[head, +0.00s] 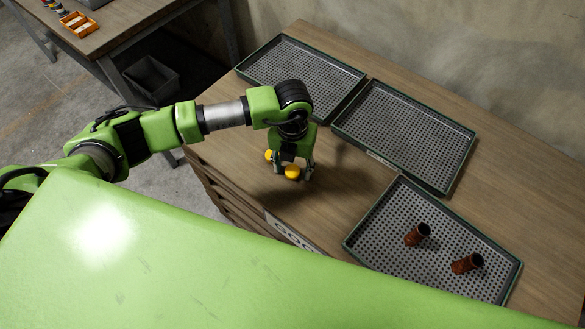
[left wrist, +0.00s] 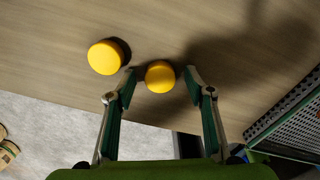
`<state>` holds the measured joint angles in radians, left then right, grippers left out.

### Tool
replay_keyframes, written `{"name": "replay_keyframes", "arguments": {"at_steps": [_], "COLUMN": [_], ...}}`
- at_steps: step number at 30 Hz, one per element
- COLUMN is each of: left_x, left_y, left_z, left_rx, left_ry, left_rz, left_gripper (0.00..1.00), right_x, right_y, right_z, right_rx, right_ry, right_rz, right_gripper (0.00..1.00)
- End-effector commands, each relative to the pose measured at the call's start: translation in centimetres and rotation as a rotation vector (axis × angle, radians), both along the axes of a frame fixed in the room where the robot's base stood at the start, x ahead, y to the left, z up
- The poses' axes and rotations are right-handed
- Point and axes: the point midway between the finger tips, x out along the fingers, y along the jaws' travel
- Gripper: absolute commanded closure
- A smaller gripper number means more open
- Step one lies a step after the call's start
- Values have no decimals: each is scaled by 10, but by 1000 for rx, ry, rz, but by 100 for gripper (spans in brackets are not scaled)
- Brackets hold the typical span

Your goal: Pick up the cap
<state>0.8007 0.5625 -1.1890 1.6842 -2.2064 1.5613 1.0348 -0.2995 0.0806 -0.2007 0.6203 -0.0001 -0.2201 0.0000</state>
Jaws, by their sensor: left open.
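Two round yellow caps lie on the wooden tabletop near its edge. One cap (head: 292,172) is at my left gripper (head: 293,170), which points down over it. In the left wrist view this cap (left wrist: 159,76) shows between the two fingertips, with a small gap on each side. The gripper is open and holds nothing. The other cap (head: 268,155) lies just to the left, outside the fingers; it also shows at the upper left in the left wrist view (left wrist: 104,57). My right gripper is out of view.
Two empty perforated trays (head: 300,80) (head: 405,135) lie at the back of the wooden table (head: 340,210). A third tray (head: 400,268) at the front right holds two reddish-brown cylinders (head: 417,235) (head: 466,264). Another table (head: 110,35) stands at the upper left.

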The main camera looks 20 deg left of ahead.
Motion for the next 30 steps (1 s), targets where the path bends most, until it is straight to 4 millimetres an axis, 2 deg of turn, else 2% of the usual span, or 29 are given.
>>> {"name": "replay_keyframes", "arguments": {"at_steps": [5, 9, 23, 26, 30], "left_x": [0, 0, 1, 1, 2], "left_y": [0, 0, 0, 0, 0], "left_z": [0, 0, 3, 11, 31], "left_rx": [0, 0, -1, 0, -2], "left_ry": [0, 0, -2, -3, -6], "left_rz": [0, 0, 1, 1, -2], "left_gripper": [52, 83, 83, 83, 83], "right_x": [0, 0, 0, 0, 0], "right_y": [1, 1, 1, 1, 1], "right_z": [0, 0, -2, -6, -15], "right_rx": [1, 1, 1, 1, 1], "right_ry": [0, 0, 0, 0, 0], "right_rz": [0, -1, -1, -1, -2], "right_gripper": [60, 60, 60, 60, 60]}}
